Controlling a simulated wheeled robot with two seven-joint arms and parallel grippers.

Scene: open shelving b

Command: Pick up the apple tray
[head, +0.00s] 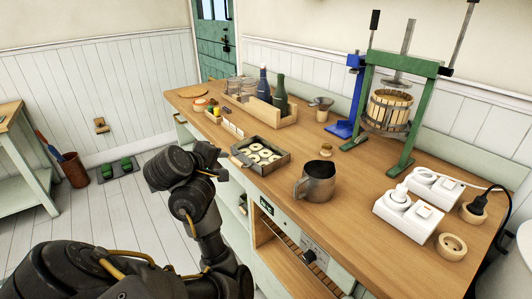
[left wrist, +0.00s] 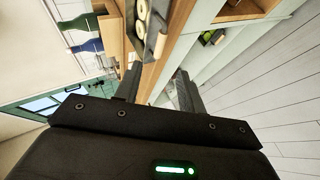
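The apple tray (head: 278,166) is a dark, shallow rectangular tray holding pale apple rings. It sits near the front edge of the wooden counter in the head view. Part of it shows at the top of the left wrist view (left wrist: 151,42). My left gripper (head: 219,172) is just left of the tray, by the counter's front edge, apart from it. In the left wrist view its two fingers (left wrist: 159,88) are spread, with the counter edge showing between them and nothing held. My right gripper is not in view.
A metal jug (head: 317,183) stands right of the tray. A wooden crate (head: 275,119) with bottles is behind it. Small jars (head: 213,108) stand to the left. A green-framed press (head: 409,130) and white power sockets (head: 405,217) are farther right.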

